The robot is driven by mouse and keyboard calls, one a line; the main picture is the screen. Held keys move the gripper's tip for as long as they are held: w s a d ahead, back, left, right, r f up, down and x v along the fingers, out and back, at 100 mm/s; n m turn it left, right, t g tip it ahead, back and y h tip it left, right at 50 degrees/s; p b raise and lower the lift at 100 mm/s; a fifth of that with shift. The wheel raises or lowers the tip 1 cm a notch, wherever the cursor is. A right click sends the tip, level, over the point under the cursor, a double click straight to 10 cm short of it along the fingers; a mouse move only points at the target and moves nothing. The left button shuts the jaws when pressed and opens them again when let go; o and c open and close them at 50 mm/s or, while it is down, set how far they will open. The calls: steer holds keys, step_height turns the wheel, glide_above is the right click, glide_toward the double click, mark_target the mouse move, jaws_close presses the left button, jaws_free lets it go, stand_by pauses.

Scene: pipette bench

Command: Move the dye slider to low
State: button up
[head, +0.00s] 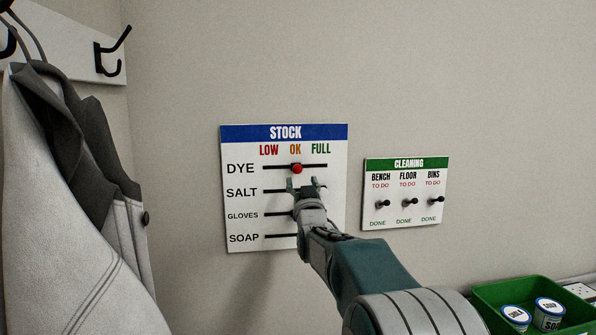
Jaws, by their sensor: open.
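The stock board (242,198) hangs on the wall in the head view, with a blue header and columns LOW, OK and FULL. The dye slider (297,169) is a red knob on the top slot, under OK. My gripper (306,183) is open in front of the board, just below the red knob, over the salt row. It appears empty. My gripper and arm hide the right parts of the salt, gloves and soap slots, and any knobs there are hidden or unclear.
A cleaning board (405,215) with several black knobs hangs to the right. A coat (65,210) hangs from a hook rail at the left. A green bin (490,303) with labelled tins (549,312) stands at the lower right. The wall above the boards is clear.

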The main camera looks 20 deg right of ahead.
mark_target(297, 171)
steer(key=x, duration=0.2)
steer(key=a+x, duration=0.1)
steer(key=x, duration=0.1)
steer(key=shift+w+d+r, duration=0.1)
steer(key=shift+w+r, duration=0.05)
steer(key=shift+w, duration=0.05)
steer(key=shift+w+d+r, duration=0.2)
steer(key=shift+w+d, duration=0.25)
steer(key=shift+w, duration=0.05)
steer(key=shift+a, duration=0.15)
jaws_close()
